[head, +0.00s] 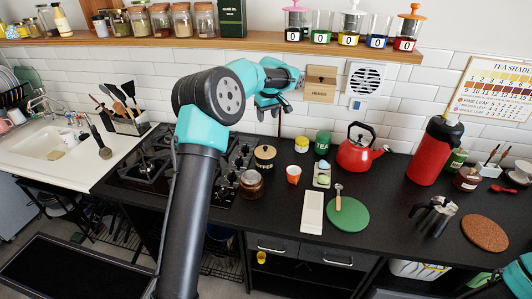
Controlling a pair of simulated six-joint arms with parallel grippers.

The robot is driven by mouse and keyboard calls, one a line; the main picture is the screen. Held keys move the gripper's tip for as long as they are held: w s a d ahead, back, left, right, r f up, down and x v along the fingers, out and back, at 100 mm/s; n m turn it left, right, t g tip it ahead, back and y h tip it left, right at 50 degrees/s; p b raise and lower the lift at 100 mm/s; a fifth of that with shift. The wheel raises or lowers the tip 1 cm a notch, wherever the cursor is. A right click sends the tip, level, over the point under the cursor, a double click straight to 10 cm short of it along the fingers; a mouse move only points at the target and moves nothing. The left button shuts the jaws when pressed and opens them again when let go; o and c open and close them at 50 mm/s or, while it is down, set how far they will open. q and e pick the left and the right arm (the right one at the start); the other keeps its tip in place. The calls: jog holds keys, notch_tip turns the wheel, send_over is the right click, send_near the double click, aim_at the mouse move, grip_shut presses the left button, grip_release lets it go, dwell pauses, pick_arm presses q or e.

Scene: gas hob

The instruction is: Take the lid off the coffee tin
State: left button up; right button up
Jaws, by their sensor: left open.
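A dark round tin with a pale lid (265,153) stands on the black counter beside the hob. It looks like the coffee tin, but I cannot read a label on it. The lid appears to be on. My left gripper (294,82) is high above and behind the tin, near the tiled wall, apart from it. It is open, and its fingers are small and partly hidden by my wrist. My right arm shows only at the bottom right edge, and its gripper is out of view.
A brown jar (251,184) stands in front of the tin. A green tea tin (322,145), yellow-lidded jar (301,145), orange cup (293,174) and red kettle (360,152) stand to its right. The hob (150,180) is left. A shelf (270,42) runs above.

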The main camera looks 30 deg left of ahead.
pick_arm(q)
send_over(265, 147)
notch_tip(265, 147, down, 11)
jog(key=shift+w+r, duration=0.1)
jog(key=shift+r, duration=0.05)
jog(key=shift+d, duration=0.1)
jog(key=shift+f, duration=2.6)
jog(key=shift+c, duration=0.3)
grip_shut()
